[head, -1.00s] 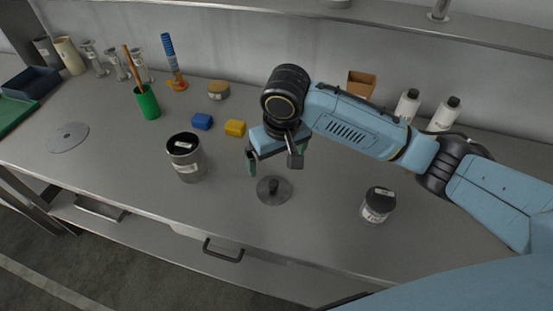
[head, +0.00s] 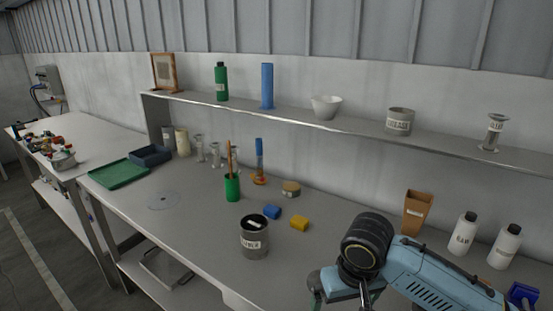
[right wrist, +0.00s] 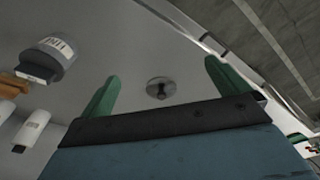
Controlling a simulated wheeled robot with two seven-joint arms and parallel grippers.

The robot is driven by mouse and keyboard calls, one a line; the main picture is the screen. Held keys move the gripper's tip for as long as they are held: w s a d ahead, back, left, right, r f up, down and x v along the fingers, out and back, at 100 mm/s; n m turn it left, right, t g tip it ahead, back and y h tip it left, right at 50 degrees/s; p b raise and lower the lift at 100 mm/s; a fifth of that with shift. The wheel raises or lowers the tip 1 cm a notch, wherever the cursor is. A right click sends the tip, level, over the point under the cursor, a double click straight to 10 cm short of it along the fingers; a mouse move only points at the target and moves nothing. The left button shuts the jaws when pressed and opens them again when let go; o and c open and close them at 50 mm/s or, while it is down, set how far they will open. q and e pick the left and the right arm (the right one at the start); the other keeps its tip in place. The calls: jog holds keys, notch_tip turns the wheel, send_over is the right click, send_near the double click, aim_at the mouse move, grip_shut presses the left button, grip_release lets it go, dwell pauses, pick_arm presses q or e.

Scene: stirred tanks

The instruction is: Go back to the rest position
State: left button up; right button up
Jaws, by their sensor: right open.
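My right arm comes in from the lower right of the head view, with its blue wrist over the front of the bench. In the right wrist view its gripper (right wrist: 158,90) is open, the two green fingers spread apart with nothing between them. Beyond the fingers, a round metal disc with a dark knob (right wrist: 160,88) lies on the bench, apart from them. In the head view the fingers are mostly hidden at the bottom edge. My left gripper is not in view.
White bottles (head: 463,233) and a brown box (head: 417,212) stand behind the arm. A shelf (head: 290,121) runs above the bench.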

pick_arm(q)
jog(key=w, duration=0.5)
pick_arm(e)
jog(key=s+a+f+n+t+y, duration=0.1)
jog(key=s+f+y, duration=0.15)
jog(key=s, duration=0.35)
jog(key=s+a+f+t+y, duration=0.1)
jog(key=s+f, duration=0.3)
jog(key=s, duration=0.2)
jog(key=s+d+f+m+h, duration=0.1)
jog(key=s+d+f+h, duration=0.25)
jog(key=s+d, duration=0.7)
notch_tip(320, 180, down, 26)
jog(key=s+g+b, duration=0.1)
jog(key=s+b, duration=0.1)
jog(key=b, duration=0.1)
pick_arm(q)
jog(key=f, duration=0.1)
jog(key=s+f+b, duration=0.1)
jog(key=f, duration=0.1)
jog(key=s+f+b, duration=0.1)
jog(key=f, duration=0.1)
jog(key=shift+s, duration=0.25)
pick_arm(e)
jog(key=s+d+f+g, duration=0.1)
jog(key=s+d+f, duration=0.1)
jog(key=s+f, duration=1.4)
notch_tip(320, 180, down, 2)
jog(key=shift+s+d+g, duration=0.3)
jog(key=shift+s+d, duration=0.1)
